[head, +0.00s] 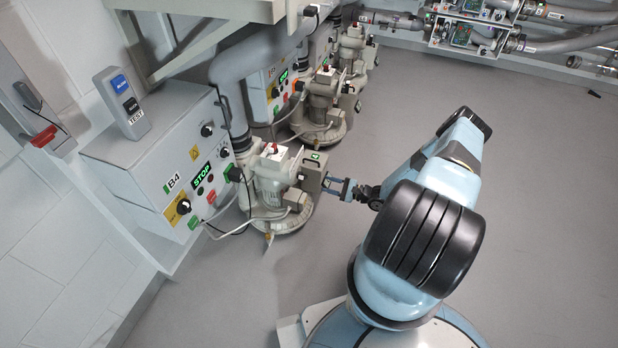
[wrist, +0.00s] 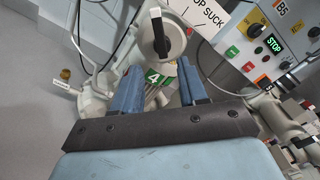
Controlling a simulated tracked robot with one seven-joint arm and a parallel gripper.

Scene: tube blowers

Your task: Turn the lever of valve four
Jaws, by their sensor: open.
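In the wrist view, valve four's black lever (wrist: 160,36) sits on a pale round dial just beyond my fingertips. A green label with a white 4 (wrist: 153,77) is below it, between my fingers. My gripper (wrist: 158,78) has its two blue fingers spread apart, with no lever between them. In the head view, my gripper (head: 328,184) reaches left to the side of the nearest blower (head: 283,185), close to its grey valve housing (head: 313,172). I cannot make out the lever there, nor tell whether the fingers touch the housing.
The B4 control box (head: 172,160) with a STOP display is left of the nearest blower. More blowers (head: 323,110) stand behind it. In the wrist view, a B5 control panel (wrist: 270,45) is at right, with cables near the blower. Grey floor (head: 520,200) at right is clear.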

